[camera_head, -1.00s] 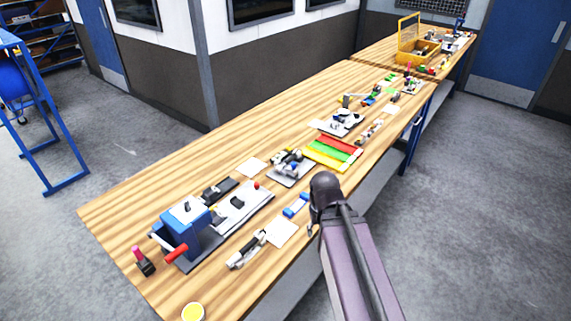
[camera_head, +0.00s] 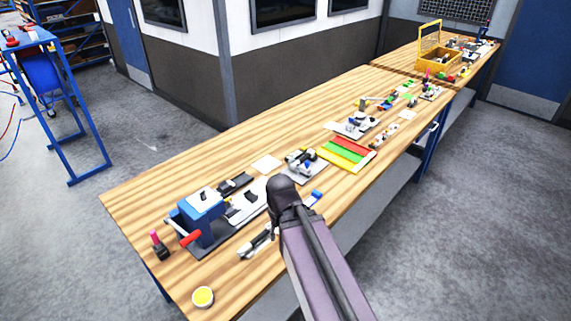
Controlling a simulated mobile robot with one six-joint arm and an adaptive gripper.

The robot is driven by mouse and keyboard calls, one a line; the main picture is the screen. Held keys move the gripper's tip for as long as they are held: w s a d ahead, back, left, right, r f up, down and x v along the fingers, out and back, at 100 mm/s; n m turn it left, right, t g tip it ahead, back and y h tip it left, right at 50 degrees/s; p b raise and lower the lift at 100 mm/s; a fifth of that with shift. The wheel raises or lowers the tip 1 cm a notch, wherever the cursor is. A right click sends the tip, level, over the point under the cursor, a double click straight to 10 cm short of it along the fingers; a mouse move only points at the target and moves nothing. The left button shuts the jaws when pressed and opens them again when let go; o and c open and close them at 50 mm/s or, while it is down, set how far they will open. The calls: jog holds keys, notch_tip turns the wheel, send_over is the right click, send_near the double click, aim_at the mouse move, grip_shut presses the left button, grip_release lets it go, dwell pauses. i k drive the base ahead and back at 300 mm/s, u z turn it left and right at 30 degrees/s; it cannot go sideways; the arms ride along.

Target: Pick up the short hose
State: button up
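I cannot single out a short hose among the small parts on the wooden workbench (camera_head: 160,192). Thin red and blue lines that look like hoses or cables hang at the far left edge (camera_head: 8,130), by a blue stand, away from the bench. My arm reaches in from the lower right, over the bench's front edge. Its dark rounded joint covers part of the bench middle. My gripper does not show; it may be hidden behind or below the arm.
A blue device (camera_head: 203,218) with a red handle stands at the near left of the bench. A yellow-topped round tin (camera_head: 203,297) lies near the corner. A red, green and yellow tray (camera_head: 347,154) is mid-bench. An orange toolbox (camera_head: 438,62) stands at the far end. The bench's rear strip is clear.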

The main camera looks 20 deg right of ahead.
aim_at(310, 152)
jog(key=u, duration=0.75)
jog(key=k, duration=0.7)
jog(key=z, duration=1.2)
jog(key=i, duration=1)
jog(key=z, duration=0.05)
